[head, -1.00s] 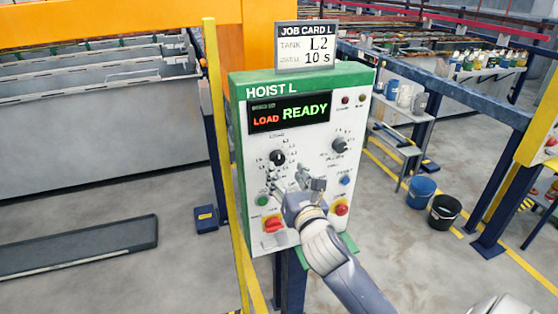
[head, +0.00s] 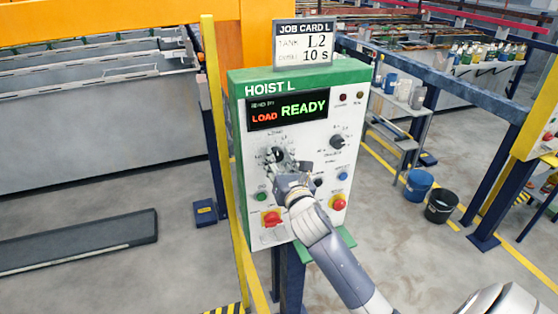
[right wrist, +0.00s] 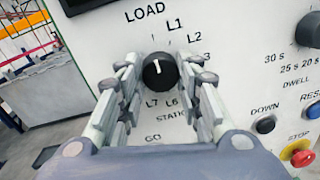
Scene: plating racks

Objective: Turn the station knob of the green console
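The green console (head: 240,82), labelled HOIST L, stands upright in the head view. Its station knob (right wrist: 158,70) is black and round with a white pointer mark. The knob also shows in the head view (head: 277,153), partly covered by my gripper. My right gripper (right wrist: 160,82) is open, with one finger on each side of the knob and visible gaps. How far the fingertips are from the panel is hard to tell. My left gripper is not in view.
The display (head: 290,110) reads LOAD and READY. A job card (head: 305,45) above shows L2 and 10 s. The dwell knob (head: 337,142), green button (head: 262,197), red switch (head: 271,218) and red stop button (head: 338,202) are close by. A yellow post (head: 216,130) stands left.

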